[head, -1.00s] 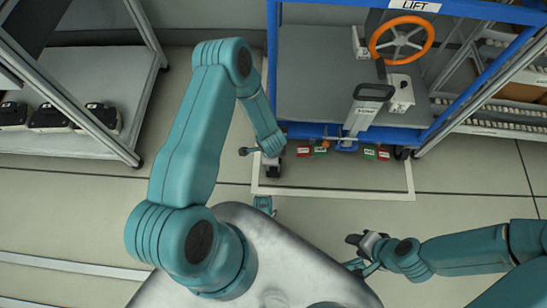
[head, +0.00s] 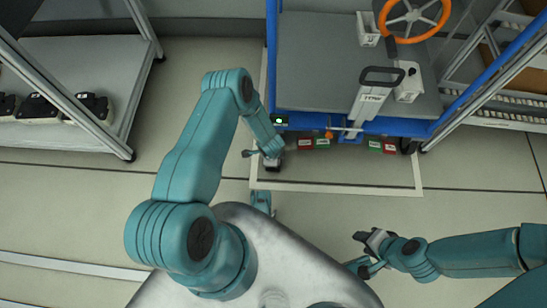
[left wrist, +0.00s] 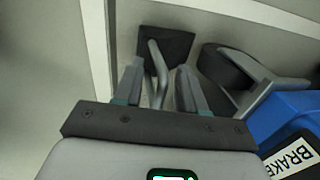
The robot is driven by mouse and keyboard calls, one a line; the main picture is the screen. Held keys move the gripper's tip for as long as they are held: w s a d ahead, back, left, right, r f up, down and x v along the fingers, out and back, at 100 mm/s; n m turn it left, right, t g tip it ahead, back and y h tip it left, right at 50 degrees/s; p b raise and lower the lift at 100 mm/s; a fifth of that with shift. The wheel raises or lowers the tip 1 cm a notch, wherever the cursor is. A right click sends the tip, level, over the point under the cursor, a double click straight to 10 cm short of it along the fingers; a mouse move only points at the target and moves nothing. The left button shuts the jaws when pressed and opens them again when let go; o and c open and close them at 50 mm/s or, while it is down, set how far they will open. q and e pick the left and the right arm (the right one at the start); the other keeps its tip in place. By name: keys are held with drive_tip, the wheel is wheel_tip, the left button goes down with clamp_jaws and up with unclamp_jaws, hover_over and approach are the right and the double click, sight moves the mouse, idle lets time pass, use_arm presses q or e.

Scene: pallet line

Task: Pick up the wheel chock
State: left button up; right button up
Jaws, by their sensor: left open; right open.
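The wheel chock (left wrist: 165,45) shows in the left wrist view as a dark block on the floor with a bent metal rod handle. My left gripper (left wrist: 160,90) is open, its fingers on either side of the handle's near end; I cannot tell whether they touch it. In the head view my left gripper (head: 270,155) is low at the cart's near left corner, and the chock is hard to make out beneath it. My right gripper (head: 363,256) is open and empty, above clear floor away from the cart.
A blue-framed cart (head: 330,75) with an orange wheel (head: 414,18) stands ahead. Its caster (left wrist: 222,68) is close to the chock's right in the wrist view. Racks (head: 90,65) stand left and right. Floor in front is open.

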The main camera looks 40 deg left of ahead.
use_arm(q)
drive_tip(key=shift+f, duration=0.1)
clamp_jaws()
idle(1.4)
